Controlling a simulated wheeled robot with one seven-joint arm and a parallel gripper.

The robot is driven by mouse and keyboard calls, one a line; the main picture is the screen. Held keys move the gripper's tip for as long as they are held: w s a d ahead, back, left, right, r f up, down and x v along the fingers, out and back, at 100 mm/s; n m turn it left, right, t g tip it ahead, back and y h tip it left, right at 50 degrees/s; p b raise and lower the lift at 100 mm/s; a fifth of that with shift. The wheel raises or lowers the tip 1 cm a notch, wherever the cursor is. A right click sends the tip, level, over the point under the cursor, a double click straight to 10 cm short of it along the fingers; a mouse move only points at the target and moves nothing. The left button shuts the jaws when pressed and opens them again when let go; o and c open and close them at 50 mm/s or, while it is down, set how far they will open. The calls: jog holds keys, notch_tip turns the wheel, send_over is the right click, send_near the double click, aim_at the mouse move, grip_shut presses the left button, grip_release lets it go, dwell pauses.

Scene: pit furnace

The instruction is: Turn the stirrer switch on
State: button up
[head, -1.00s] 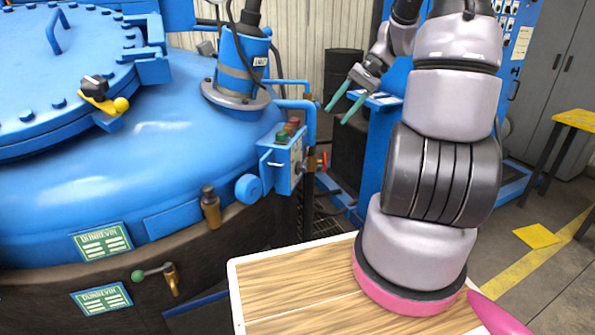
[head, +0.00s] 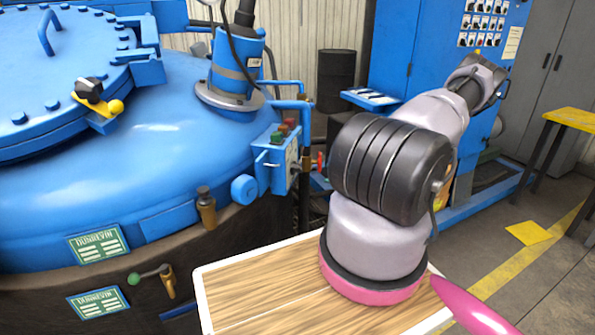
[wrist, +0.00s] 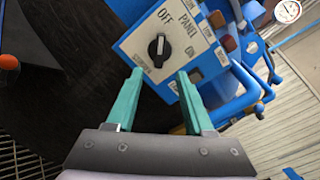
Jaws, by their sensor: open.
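A black rotary knob (wrist: 159,48) with a white line sits on the pale face of a blue control box (wrist: 200,45) in the wrist view. The words OFF, PANEL and ON are printed around it. The white line stands upright in the picture, toward OFF. A small label beside the knob is too small to read. The box also shows in the head view (head: 278,165), beside the furnace. My gripper (wrist: 159,74) is open and empty, its two green fingers pointing at the knob face, apparently apart from it. In the head view its fingers are not visible.
Blue pipes (wrist: 238,105) run close to the box's right in the wrist view. The big blue furnace (head: 150,165) fills the left of the head view. A wooden board (head: 260,290) lies in front. A blue cabinet (head: 415,50) and a black drum (head: 336,80) stand behind.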

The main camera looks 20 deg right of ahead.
aim_at(301, 169)
jog(key=x, duration=1)
jog(key=shift+w+a+f, duration=0.1)
jog(key=shift+w+a, duration=0.15)
jog(key=shift+a, duration=0.05)
grip_shut()
